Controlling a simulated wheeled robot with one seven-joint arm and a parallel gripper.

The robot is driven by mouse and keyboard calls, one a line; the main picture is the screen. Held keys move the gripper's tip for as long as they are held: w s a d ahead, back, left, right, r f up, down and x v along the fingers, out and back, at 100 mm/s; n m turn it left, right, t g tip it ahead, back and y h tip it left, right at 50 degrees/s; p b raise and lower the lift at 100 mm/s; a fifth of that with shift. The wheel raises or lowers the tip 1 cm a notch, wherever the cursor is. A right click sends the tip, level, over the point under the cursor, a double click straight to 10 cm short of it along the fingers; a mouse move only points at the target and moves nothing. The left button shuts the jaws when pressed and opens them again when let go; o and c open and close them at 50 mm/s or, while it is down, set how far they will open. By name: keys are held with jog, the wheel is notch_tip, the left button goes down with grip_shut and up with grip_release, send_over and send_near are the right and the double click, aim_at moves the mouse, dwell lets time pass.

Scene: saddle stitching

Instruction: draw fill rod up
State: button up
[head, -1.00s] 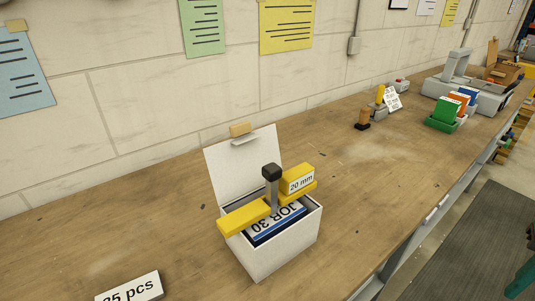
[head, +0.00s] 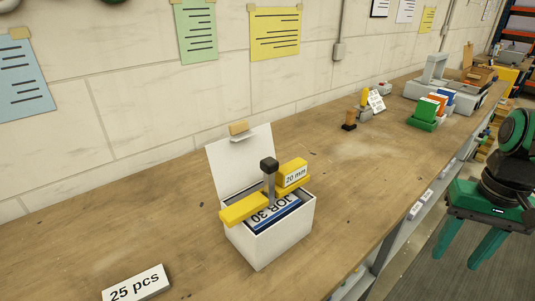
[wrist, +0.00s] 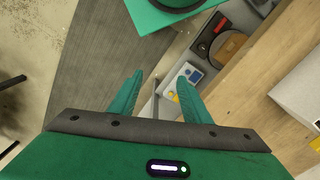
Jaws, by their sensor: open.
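The fill rod (head: 270,184) is a grey upright post with a black knob on top. It stands at a yellow crossbar (head: 243,209) lying over the open white box (head: 272,241). A yellow block labelled "20 mm" (head: 292,173) sits on the bar's right part. A "JOB 30" sheet (head: 272,214) shows inside the box; the rod's lower end is hidden. My green gripper (head: 458,267) is at the right, beyond the bench edge and well apart from the rod. In the wrist view my gripper (wrist: 160,77) is open, with nothing between its fingers.
The box's raised lid (head: 238,157) stands behind the rod. A "25 pcs" sign (head: 137,287) lies at front left. A green tray (head: 423,123) and other items stand farther along the bench (head: 190,235). The bench right of the box is clear.

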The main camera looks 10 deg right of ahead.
jog(key=w+a+r+n, duration=0.3)
jog(key=w+a+r, duration=0.2)
jog(key=w+r, duration=0.3)
notch_tip(320, 180, up, 15)
jog(key=n, duration=1)
send_over(269, 159)
notch_tip(269, 159, down, 11)
jog(key=shift+r, duration=0.1)
jog(key=shift+c, duration=0.4)
